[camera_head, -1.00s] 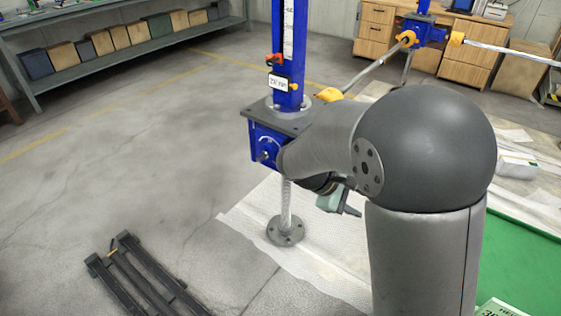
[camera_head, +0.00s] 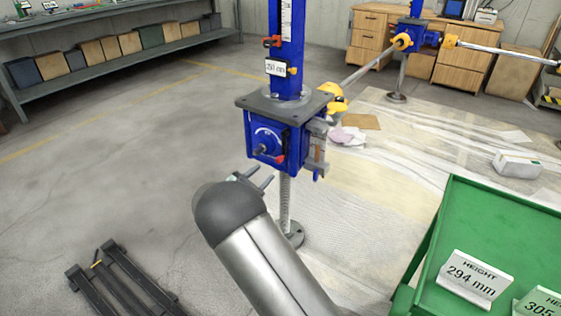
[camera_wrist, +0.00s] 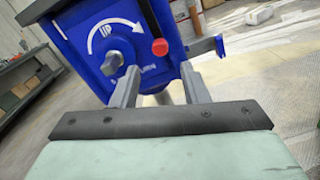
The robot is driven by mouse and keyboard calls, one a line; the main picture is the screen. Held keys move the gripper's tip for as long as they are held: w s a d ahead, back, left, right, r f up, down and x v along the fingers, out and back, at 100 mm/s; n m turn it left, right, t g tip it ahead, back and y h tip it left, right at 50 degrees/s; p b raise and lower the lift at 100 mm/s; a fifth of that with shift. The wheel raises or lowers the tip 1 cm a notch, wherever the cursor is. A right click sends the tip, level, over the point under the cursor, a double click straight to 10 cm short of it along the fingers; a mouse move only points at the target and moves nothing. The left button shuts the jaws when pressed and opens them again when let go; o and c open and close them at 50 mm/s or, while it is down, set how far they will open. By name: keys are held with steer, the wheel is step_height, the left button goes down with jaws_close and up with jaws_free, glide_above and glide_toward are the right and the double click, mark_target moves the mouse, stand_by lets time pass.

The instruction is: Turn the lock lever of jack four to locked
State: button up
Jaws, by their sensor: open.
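A blue jack housing (camera_head: 262,138) stands in the middle of the head view under a grey top plate; no jack number is readable. Its front face has a grey shaft end and a white curved arrow. A dark lever with a red end (camera_head: 280,159) is on this face; in the wrist view its red end (camera_wrist: 160,47) is at the face's right side. My gripper (camera_head: 262,180) is open and empty, just below and in front of the housing. In the wrist view, its fingers (camera_wrist: 160,82) are spread, with the red end above the gap between them.
A blue column with a display card (camera_head: 279,68) rises above the housing. A threaded screw ends in a round foot (camera_head: 294,235) below. A green cart (camera_head: 432,268) with height cards stands at right. A dark frame (camera_head: 120,282) lies on the floor at left. Another jack (camera_head: 418,36) stands behind.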

mark_target(277, 161)
steer(key=b+x, duration=0.1)
steer(key=x, duration=1)
jaws_close()
